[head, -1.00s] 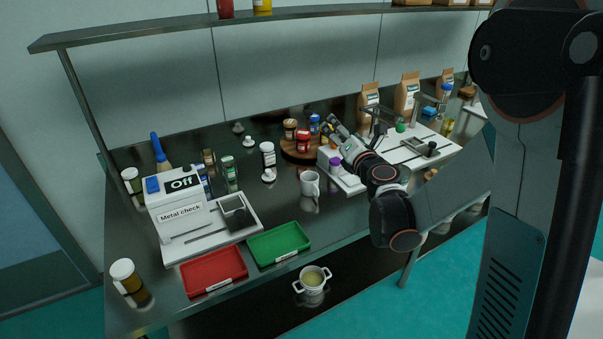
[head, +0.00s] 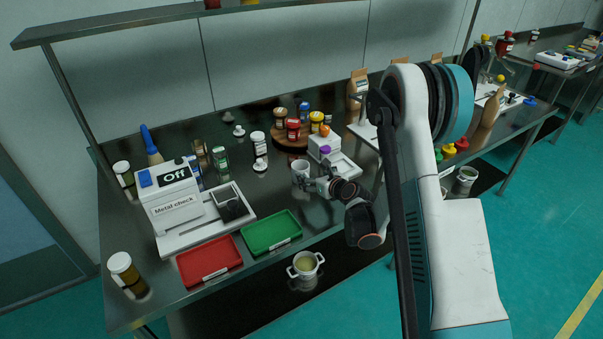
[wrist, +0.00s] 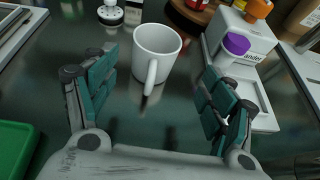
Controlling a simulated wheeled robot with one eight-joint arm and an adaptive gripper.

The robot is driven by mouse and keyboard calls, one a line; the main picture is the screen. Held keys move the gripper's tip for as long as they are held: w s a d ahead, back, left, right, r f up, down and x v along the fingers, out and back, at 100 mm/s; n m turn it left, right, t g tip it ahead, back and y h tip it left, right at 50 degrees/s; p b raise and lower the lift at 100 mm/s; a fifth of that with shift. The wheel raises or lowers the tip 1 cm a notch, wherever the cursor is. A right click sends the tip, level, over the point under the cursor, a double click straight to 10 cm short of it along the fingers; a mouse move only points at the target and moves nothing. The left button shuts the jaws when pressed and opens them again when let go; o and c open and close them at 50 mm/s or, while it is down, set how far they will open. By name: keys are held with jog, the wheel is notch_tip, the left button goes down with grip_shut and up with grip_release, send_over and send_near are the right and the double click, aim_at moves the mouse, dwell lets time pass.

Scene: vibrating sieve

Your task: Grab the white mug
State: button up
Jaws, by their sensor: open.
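The white mug (wrist: 157,48) stands upright on the dark metal table, its handle turned toward my gripper in the wrist view. In the head view the white mug (head: 299,171) is partly hidden by my gripper (head: 317,186). In the wrist view my gripper (wrist: 158,105) is open and empty, with one finger to the left of the mug and one to the right. The mug lies just ahead of the fingertips, roughly centred between them. I cannot see either finger touching it.
A green tray (head: 271,232) and a red tray (head: 209,262) lie at the front left. A round wooden stand with several jars (head: 293,130) is behind. A metal-check box (head: 174,207) stands left.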

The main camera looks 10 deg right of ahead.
aim_at(305, 172)
jog(key=b+x, duration=0.1)
jog(key=x, duration=0.2)
jog(key=shift+s, duration=0.1)
jog(key=shift+a+b+x, duration=0.2)
jog(key=shift+b+x, duration=0.4)
jog(key=shift+x, duration=0.7)
jog(key=shift+a+b+x, duration=0.25)
jog(key=shift+b+x, duration=0.3)
jog(key=shift+x, duration=0.75)
jog(key=shift+r, duration=0.2)
jog(key=shift+c, duration=0.5)
jog(key=c, duration=1)
